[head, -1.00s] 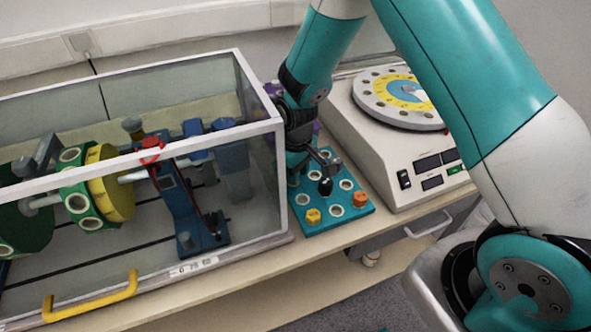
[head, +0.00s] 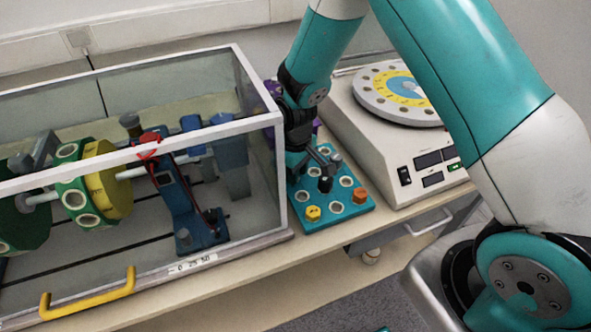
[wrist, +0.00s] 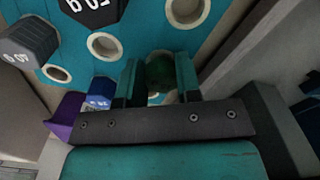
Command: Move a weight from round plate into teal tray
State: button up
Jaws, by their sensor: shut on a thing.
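The teal tray (head: 330,222) lies flat with round holes, and it also fills the top of the wrist view (wrist: 150,25). My gripper (wrist: 160,80) is shut on a dark green weight (wrist: 161,70) over the tray's edge area. A pale hole rim shows just under the weight; I cannot tell whether the weight is in it. In the head view my gripper hides the held weight. A black weight (head: 325,185), a yellow weight (head: 313,213) and an orange weight (head: 360,195) stand in the tray. The round plate (head: 372,98) is on the white machine, partly behind my arm.
A clear-walled case (head: 262,118) with a green and yellow rotor (head: 105,180) stands close left of the tray. The white machine (head: 392,170) is close on the right. A blue weight (wrist: 101,93) and a purple thing (wrist: 66,114) sit near my gripper.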

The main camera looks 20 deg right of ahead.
jog(key=shift+f+b, duration=0.3)
jog(key=shift+f, duration=0.15)
jog(key=o, duration=1)
jog(key=shift+r, duration=0.1)
notch_tip(320, 180, up, 17)
jog(key=shift+r+b, duration=0.2)
jog(key=shift+b, duration=0.25)
